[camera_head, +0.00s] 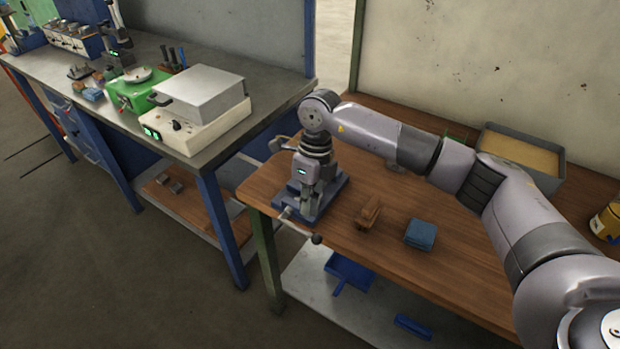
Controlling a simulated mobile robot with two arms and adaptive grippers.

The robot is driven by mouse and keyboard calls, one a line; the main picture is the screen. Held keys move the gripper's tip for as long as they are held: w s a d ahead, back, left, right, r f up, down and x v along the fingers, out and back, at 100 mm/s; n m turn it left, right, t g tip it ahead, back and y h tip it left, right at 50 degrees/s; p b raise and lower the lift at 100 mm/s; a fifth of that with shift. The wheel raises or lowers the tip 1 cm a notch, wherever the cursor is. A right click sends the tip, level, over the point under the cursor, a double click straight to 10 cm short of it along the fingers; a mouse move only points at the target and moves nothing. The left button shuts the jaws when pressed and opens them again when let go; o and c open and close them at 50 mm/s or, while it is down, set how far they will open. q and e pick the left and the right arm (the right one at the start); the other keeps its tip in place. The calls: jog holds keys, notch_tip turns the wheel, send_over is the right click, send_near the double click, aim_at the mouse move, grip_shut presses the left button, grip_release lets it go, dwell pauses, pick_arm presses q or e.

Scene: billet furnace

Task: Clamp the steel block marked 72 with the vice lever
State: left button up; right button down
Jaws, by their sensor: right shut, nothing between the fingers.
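The vice with its blue base (338,192) stands at the left end of the wooden bench, largely hidden behind my right arm and gripper. A lever (300,229) with a dark knob sticks out at its front, over the bench edge. My right gripper (309,209) points down over the vice, close to the lever. Its fingers are shut, with nothing seen between them. Whether it touches the vice or lever I cannot tell. I cannot make out a steel block marked 72; the vice jaws are hidden. My left gripper is out of view.
A brown wooden block (368,212) and a blue block (420,235) lie right of the vice. A grey tray (556,163) of sand-coloured material stands at the back. A metal-topped bench (270,95) with instruments stands left. The bench front between items is bare.

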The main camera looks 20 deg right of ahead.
aim_at(309, 233)
jog(key=shift+s+a+f+p, duration=0.15)
jog(key=shift+f+p, duration=0.1)
jog(key=shift+f, duration=0.45)
jog(key=shift+a+f+p, duration=0.1)
jog(key=shift+f+p, duration=0.1)
jog(key=shift+f, duration=0.5)
jog(key=shift+s+a+f+p, duration=0.15)
jog(key=shift+f+p, duration=0.1)
jog(key=shift+f, duration=0.45)
jog(key=shift+f, duration=0.1)
jog(key=shift+d+f+t+b, duration=0.1)
jog(key=shift+f+t+b, duration=0.25)
jog(key=shift+b, duration=0.5)
jog(key=shift+s+d+f+y+b, duration=0.15)
jog(key=shift+y+b, duration=0.25)
jog(key=shift+b, duration=0.2)
jog(key=f+t+y+b, duration=0.1)
jog(key=t+b, duration=0.1)
jog(key=b, duration=0.3)
jog(key=f+t+y+b, duration=0.2)
jog(key=b, duration=0.4)
jog(key=shift+s+d+f+n, duration=0.1)
jog(key=shift+s+f+n, duration=0.1)
jog(key=shift+f+n, duration=0.1)
jog(key=shift+w+a+f+b, duration=0.2)
jog(key=shift+f+b, duration=0.15)
jog(key=shift+b, duration=0.95)
